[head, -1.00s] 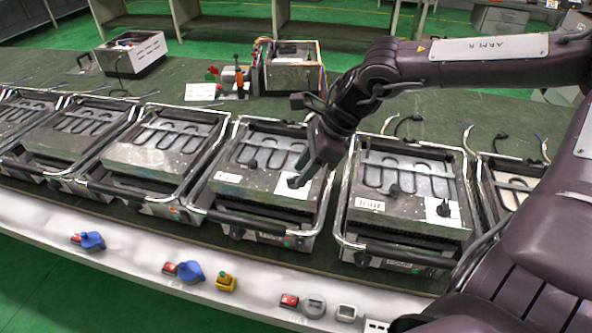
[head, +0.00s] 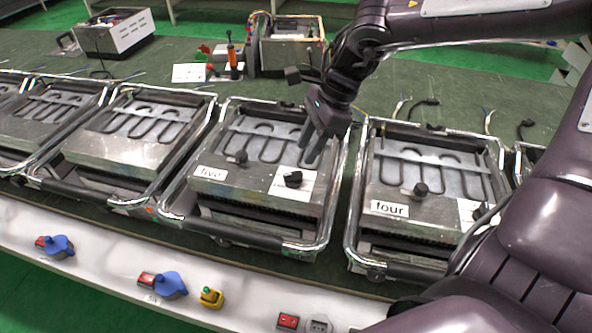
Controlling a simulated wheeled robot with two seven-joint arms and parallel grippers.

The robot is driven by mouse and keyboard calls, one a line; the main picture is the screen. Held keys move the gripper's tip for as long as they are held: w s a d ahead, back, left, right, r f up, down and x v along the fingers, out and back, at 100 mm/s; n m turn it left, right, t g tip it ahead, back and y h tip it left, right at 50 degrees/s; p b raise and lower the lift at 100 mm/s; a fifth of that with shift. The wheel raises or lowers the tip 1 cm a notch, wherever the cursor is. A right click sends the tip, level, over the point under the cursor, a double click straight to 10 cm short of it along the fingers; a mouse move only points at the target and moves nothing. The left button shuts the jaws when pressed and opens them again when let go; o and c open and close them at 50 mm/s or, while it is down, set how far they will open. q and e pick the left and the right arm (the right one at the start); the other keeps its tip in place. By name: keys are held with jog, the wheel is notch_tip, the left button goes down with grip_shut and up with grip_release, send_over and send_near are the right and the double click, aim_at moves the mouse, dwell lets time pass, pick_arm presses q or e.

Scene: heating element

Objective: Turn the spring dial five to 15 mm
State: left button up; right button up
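The heating unit labelled "five" (head: 210,173) stands on the bench at the centre of the head view. On its metal top is a black dial (head: 293,179) on a white plate, and a second black knob (head: 240,156) further left. The scale marks are too small to read, so the setting cannot be told. My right gripper (head: 314,158) points down just behind and to the right of the dial, over the unit, and appears apart from it. Whether its fingers are open or shut is unclear. My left gripper is not in view.
Unit "four" (head: 388,208) stands to the right, with similar units to the left. Raised metal frames surround them. A front shelf holds blue knobs (head: 170,285), a yellow knob (head: 211,297) and red switches (head: 288,321). An open metal box (head: 290,52) stands behind.

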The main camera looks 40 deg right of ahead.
aim_at(294, 173)
jog(key=shift+p+x, duration=0.3)
jog(key=shift+x, duration=3.2)
jog(key=shift+s+a, duration=0.1)
jog(key=shift+a, duration=0.05)
jog(key=shift+c, duration=0.2)
grip_shut()
